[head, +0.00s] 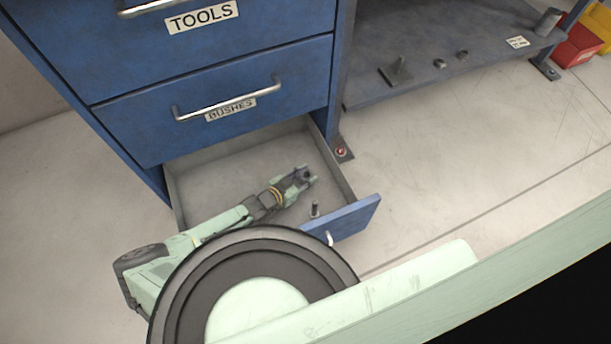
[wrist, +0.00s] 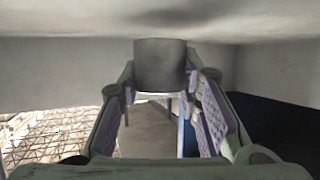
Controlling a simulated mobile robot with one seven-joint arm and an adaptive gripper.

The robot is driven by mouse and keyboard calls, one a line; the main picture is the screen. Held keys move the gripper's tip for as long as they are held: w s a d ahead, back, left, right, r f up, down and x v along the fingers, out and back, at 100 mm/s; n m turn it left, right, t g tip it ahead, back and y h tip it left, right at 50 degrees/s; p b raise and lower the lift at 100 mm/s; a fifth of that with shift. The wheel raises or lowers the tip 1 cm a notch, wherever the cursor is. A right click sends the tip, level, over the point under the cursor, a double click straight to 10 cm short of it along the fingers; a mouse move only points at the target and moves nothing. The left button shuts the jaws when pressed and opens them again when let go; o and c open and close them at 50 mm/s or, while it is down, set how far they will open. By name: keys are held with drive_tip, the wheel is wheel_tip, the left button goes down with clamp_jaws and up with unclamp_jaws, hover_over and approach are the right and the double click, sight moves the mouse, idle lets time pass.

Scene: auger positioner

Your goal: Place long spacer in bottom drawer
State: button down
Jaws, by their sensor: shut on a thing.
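The bottom drawer (head: 351,221) of the blue cabinet is pulled out, its grey inside facing up in the head view. My gripper (head: 304,174) is low inside the drawer, towards its right side. In the wrist view my gripper (wrist: 160,88) is shut on a dark grey cylinder, the long spacer (wrist: 161,65), which sits between the fingertips. In the head view the spacer is too small and dark to make out clearly at the fingertips. I cannot tell whether it touches the drawer floor.
A small upright grey peg-like part (head: 314,210) stands in the drawer near its front. The shut BUSHES drawer (head: 215,112) is above, with the TOOLS drawer (head: 180,45) over it. A grey shelf (head: 440,75) with several small metal parts is at right. Floor is clear there.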

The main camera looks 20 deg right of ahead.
drive_tip(key=shift+f+b, duration=0.3)
drive_tip(key=shift+f, duration=0.2)
drive_tip(key=c, duration=1.2)
unclamp_jaws()
drive_tip(key=shift+r, duration=0.1)
drive_tip(key=shift+r+p, duration=0.35)
drive_tip(key=shift+p, duration=0.05)
drive_tip(key=p+v, duration=0.2)
drive_tip(key=v, duration=1)
drive_tip(key=shift+r, duration=0.1)
